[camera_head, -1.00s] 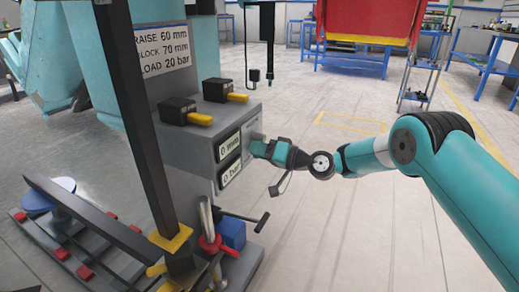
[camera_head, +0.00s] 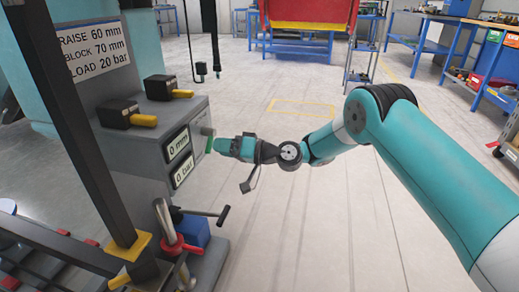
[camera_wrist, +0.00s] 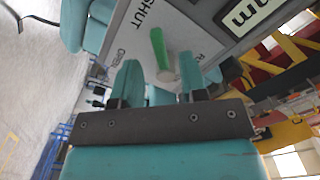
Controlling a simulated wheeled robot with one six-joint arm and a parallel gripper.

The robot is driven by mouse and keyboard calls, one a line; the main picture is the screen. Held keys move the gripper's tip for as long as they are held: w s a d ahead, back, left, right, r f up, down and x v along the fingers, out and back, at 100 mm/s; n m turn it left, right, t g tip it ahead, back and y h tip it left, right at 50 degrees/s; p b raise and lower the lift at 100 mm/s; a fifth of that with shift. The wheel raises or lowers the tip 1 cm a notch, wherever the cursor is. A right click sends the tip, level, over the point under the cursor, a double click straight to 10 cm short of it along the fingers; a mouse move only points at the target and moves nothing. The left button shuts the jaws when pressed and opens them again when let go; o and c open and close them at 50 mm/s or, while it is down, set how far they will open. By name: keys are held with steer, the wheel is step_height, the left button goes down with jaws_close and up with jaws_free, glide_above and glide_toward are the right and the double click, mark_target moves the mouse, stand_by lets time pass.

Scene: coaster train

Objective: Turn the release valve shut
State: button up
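The release valve is a green lever on a round pale hub (camera_wrist: 162,55), seen in the wrist view. It sits on a grey panel (camera_wrist: 200,20) lettered with SHUT and OPEN. In the head view my gripper (camera_head: 217,146) is at the box's right side.
Two black blocks with yellow handles (camera_head: 166,88) sit on top of the box. Displays read 0 mm (camera_head: 178,148) and 0 bar (camera_head: 184,170). A pump with a red collar (camera_head: 174,246) and black bar handle (camera_head: 222,216) stands below.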

steer(key=b+v, duration=0.5)
steer(key=v, duration=0.8)
steer(key=shift+b, duration=0.4)
steer(key=shift+s+r, duration=0.1)
steer(key=shift+r, duration=0.05)
steer(key=s+a+r+n+g+h+p, duration=0.1)
steer(key=s+a+r+n+g+h, duration=0.25)
steer(key=s+r, duration=0.35)
steer(key=s+d+r+g+h+p, duration=0.1)
steer(key=s+d+h, duration=0.2)
steer(key=s, duration=0.6)
steer(key=s+d+r+m+g+h+p, duration=0.1)
steer(key=s+d+r+h, duration=0.2)
steer(key=s, duration=0.6)
steer(key=s+d+g+h+p, duration=0.15)
steer(key=s+d+h, duration=0.25)
steer(key=s, duration=0.6)
step_height(320, 180, up, 37)
steer(key=p, duration=3.7)
steer(key=shift+w+a+t+y, duration=0.2)
steer(key=shift+w+t+y, duration=0.15)
steer(key=shift+w+t, duration=0.05)
